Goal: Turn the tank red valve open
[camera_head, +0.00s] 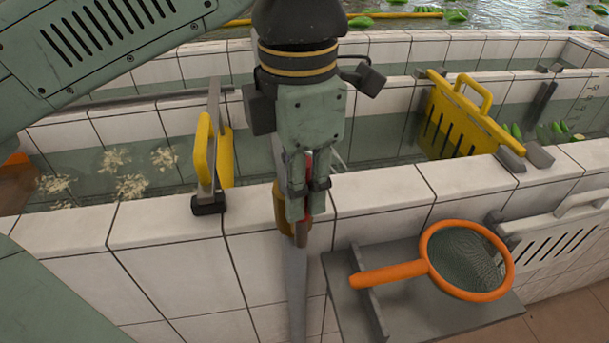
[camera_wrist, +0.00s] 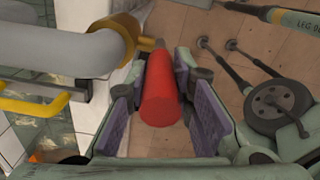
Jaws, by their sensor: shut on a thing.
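The red valve handle (camera_wrist: 162,92) stands between the two purple finger pads of my gripper (camera_wrist: 165,110) in the wrist view. It joins a brass valve body (camera_wrist: 118,38) on a grey pipe (camera_wrist: 50,52). In the head view my gripper (camera_head: 308,193) points down at the tank wall and is shut on the red handle (camera_head: 308,165), which shows as a thin red strip between the fingers. The brass body (camera_head: 281,208) shows partly behind the gripper, above the grey pipe (camera_head: 293,285). Much of the handle is hidden by the fingers in the head view.
An orange hand net (camera_head: 465,262) lies on a grey shelf (camera_head: 400,310) right of the pipe. Yellow slotted gate (camera_head: 455,118) and yellow handle (camera_head: 202,150) stand at the white tiled tank wall (camera_head: 165,220). Pale clumps (camera_head: 130,186) float in the water at left.

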